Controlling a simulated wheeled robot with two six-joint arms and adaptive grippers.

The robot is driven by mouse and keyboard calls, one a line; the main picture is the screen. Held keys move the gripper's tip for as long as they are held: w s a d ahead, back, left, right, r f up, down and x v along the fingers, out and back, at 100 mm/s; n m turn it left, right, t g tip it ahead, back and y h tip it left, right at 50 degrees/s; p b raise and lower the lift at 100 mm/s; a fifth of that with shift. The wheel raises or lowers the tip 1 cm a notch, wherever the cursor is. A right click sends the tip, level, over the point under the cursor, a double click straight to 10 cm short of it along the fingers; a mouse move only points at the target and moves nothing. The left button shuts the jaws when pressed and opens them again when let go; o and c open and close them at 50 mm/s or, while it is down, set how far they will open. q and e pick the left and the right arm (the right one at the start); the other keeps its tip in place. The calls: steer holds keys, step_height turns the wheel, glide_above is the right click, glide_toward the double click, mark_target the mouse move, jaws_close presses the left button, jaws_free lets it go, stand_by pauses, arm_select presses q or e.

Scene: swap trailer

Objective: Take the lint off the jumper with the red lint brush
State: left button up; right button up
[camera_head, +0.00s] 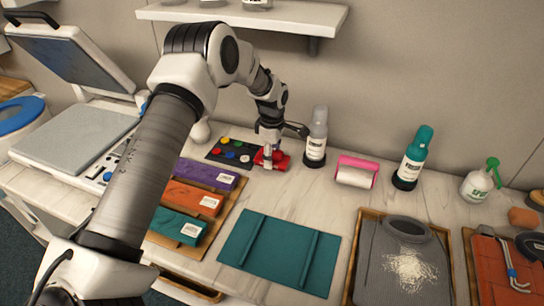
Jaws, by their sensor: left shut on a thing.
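The red lint brush (280,160) is at the back of the table, left of the grey spray bottle. My left gripper (269,148) reaches down over it from above and is shut on it, hiding part of it. I cannot tell whether the brush still touches the table. The grey jumper (384,279) lies on a wooden tray at the front right, with a patch of white lint (409,270) on its middle. My right gripper is not in view.
A dark mat with coloured buttons (222,153) lies left of the brush. A grey bottle (317,137), a pink lint roller (356,172) and a teal bottle (413,158) stand along the back. A shelf (275,18) overhangs the back.

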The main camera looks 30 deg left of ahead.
arm_select(q)
steer(key=shift+w+r, duration=0.15)
steer(key=shift+r, duration=0.45)
steer(key=shift+s+d+r+b, duration=0.1)
steer(key=shift+s+r+b, duration=0.15)
steer(key=shift+r, duration=0.25)
steer(key=shift+s+d+r+b, duration=0.1)
steer(key=shift+s+r+b, duration=0.05)
steer(key=shift+r+b, duration=0.3)
steer(key=s+d+b, duration=0.1)
steer(key=s+d, duration=0.1)
steer(key=s, duration=0.2)
steer(key=s+d+r, duration=0.1)
steer(key=s+d, duration=0.2)
steer(key=s, duration=0.1)
steer(key=s+d+b, duration=0.1)
steer(key=s+d, duration=0.2)
steer(key=s, duration=0.2)
steer(key=shift+r+b, duration=0.35)
steer(key=shift+o, duration=0.9)
